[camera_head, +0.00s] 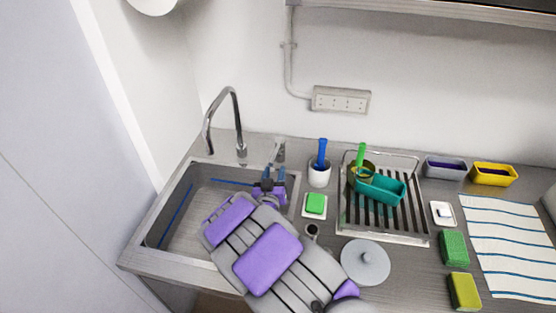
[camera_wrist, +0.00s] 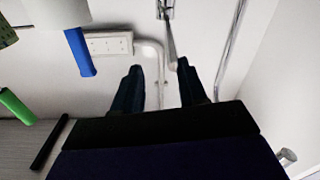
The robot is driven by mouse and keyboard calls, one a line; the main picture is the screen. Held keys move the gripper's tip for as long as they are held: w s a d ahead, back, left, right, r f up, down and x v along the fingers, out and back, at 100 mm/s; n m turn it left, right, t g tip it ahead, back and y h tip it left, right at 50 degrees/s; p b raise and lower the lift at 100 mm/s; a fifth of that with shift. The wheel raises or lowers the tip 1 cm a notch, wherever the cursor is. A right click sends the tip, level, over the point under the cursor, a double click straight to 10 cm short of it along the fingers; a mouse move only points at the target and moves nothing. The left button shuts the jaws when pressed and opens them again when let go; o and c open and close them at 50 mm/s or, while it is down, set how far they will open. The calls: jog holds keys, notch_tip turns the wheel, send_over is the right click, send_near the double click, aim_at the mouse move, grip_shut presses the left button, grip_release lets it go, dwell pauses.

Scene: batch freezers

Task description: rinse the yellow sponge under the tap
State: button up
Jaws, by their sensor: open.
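The yellow sponge (camera_head: 465,290) lies on the counter at the lower right, apart from my gripper. The chrome tap (camera_head: 237,115) arches over the steel sink (camera_head: 160,243) at the left. My gripper (camera_head: 268,182) is at the sink's right rear edge, close to a small upright chrome lever (camera_head: 279,150) behind the sink. In the wrist view my gripper (camera_wrist: 158,75) has its two dark fingers apart with nothing held. A thin chrome rod (camera_wrist: 171,42) shows between and beyond the fingertips; contact cannot be told.
A green sponge (camera_head: 315,204) on a white dish and a white cup (camera_head: 319,174) with a blue brush stand right of the sink. The drying rack (camera_head: 413,237), a round grey lid (camera_head: 366,262) and another green sponge (camera_head: 454,247) are further right. My arm covers the sink's front right.

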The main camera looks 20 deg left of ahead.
aim_at(272, 158)
jog(key=w, duration=0.2)
jog(key=w+a, duration=0.1)
jog(key=w, duration=0.1)
jog(key=w+a+b, duration=0.1)
jog(key=w, duration=0.2)
jog(key=shift+a+f, duration=0.15)
jog(key=shift+f, duration=0.1)
jog(key=shift+w+a, duration=0.2)
jog(key=shift+a, duration=0.35)
jog(key=shift+c, duration=1.5)
jog(key=shift+d+r, duration=0.1)
jog(key=shift+d, duration=0.55)
jog(key=c, duration=0.5)
jog(key=shift+s+a, duration=0.1)
jog(key=shift+a, duration=0.25)
grip_shut()
